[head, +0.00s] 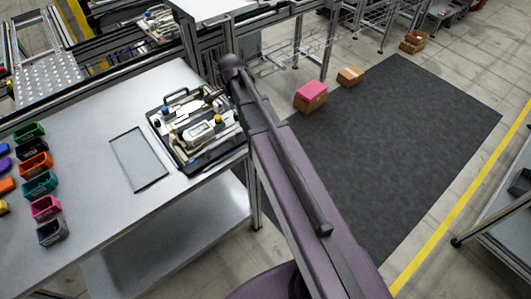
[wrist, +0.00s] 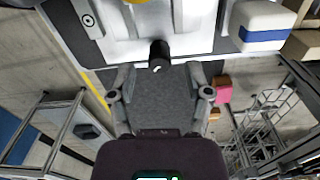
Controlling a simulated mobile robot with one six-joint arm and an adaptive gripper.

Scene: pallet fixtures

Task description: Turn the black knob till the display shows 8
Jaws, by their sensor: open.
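The black knob (wrist: 158,54) shows in the wrist view as a short dark cylinder with a white mark on its end. It sticks out from a white part just ahead of my gripper. My gripper (wrist: 160,80) is open, its two fingers apart on the left and right. The knob appears centred between them and slightly beyond their tips, with no contact visible. In the head view, a pale device with a small display (head: 199,133) lies in a dark case (head: 178,158). I cannot read its number. My arm partly hides the case's right side, and I cannot make out the knob there.
The case stands at the right end of a grey table (head: 95,210), beside a flat clear-centred frame (head: 138,160). Coloured bins (head: 40,183) line the left. A metal rack stands behind. Pink-topped (head: 311,96) and brown boxes (head: 350,76) sit on the floor.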

